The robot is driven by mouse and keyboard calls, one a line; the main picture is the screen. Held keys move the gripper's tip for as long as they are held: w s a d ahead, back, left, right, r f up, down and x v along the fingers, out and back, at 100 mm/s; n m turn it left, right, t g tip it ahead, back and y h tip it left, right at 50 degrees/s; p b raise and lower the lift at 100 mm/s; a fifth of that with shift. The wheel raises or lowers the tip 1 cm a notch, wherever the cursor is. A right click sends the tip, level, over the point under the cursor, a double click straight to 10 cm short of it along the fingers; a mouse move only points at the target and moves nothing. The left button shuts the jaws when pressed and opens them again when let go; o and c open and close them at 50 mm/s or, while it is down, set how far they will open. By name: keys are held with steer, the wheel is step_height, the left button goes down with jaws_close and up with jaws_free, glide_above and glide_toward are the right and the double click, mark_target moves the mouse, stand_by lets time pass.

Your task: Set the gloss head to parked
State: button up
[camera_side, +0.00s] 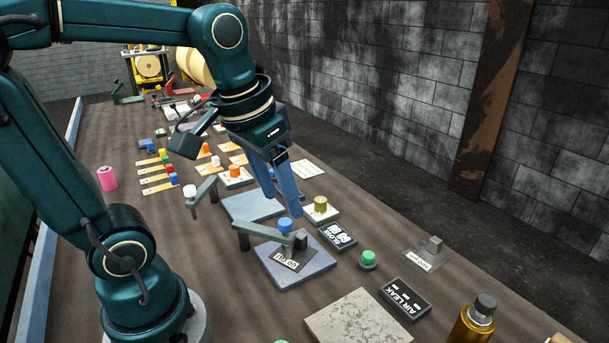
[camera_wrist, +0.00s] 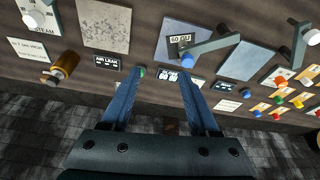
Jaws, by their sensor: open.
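A grey swing arm (camera_side: 262,231) with a blue knob (camera_side: 285,224) and a dark block at its end reaches over a blue-grey plate (camera_side: 312,262). I take it for the gloss head, by the nearby display (camera_side: 338,236) reading GLOSS. A small tag (camera_side: 290,259) lies on the plate by the arm's end. In the wrist view the arm (camera_wrist: 212,46) lies across the plate (camera_wrist: 172,27), beyond my fingertips. My gripper (camera_side: 283,205) is open and empty, above and slightly behind the blue knob; its fingers also show in the wrist view (camera_wrist: 160,74).
A gold knob (camera_side: 320,204) and a green button (camera_side: 367,258) stand close by. A second swing arm with a white knob (camera_side: 190,190) is at left. An AIR LEAK panel (camera_side: 405,298), a speckled slab (camera_side: 358,320) and a gold bottle (camera_side: 473,325) are at front right.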

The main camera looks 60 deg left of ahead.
mark_target(285, 221)
steer(key=w+a+f+n+g, duration=0.1)
steer(key=a, duration=0.1)
steer(key=w+a+f+g, duration=0.1)
steer(key=w+a+f, duration=0.1)
steer(key=w+a+f+n+g, duration=0.1)
steer(key=a, duration=0.1)
steer(key=shift+w+a+f+n, duration=0.15)
steer(key=shift+a+f+n, duration=0.05)
steer(key=shift+f+n, duration=0.15)
steer(key=shift+f, duration=2.6)
jaws_close()
